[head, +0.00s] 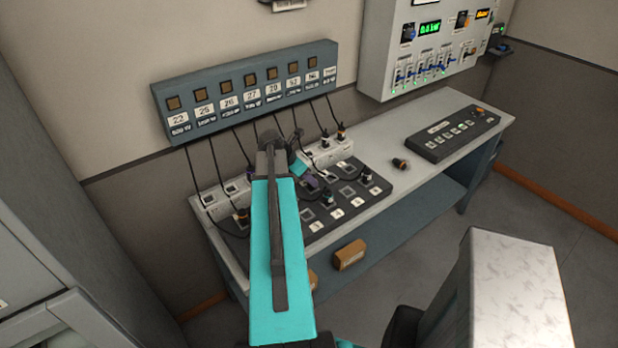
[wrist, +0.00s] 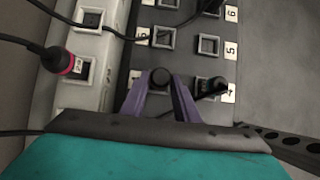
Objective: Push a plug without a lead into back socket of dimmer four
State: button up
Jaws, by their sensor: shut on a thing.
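The dimmer pack (head: 345,205) is a dark box on the bench with two rows of square sockets and white number labels. In the wrist view the labels 6, 5 and 4 (wrist: 228,90) run down the right side. My gripper (wrist: 162,84) has purple fingers shut on a dark round plug (wrist: 160,76), over the back-row place level with label 4. The socket under it is hidden, so I cannot tell whether the plug is seated. No lead shows on it. Another black plug (wrist: 208,87) stands in the front socket beside label 4. In the head view my arm hides much of the pack.
White outlet strips (wrist: 95,50) lie behind the pack, with a pink-banded plug (wrist: 62,62) and leads near my gripper. A loose orange-tipped plug (head: 400,163) lies on the bench (head: 395,190). A small control desk (head: 452,132) stands at the right.

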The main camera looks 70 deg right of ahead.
jog(key=shift+a+f, duration=0.1)
jog(key=shift+f, duration=0.2)
dwell(0.6)
jog(key=o, duration=1.2)
jog(key=shift+c, duration=0.2)
jog(key=shift+r, duration=0.15)
jog(key=shift+b+v, duration=0.3)
jog(key=shift+v, duration=0.8)
jog(key=b+v, duration=0.3)
jog(key=v, duration=0.8)
jog(key=shift+r, duration=0.25)
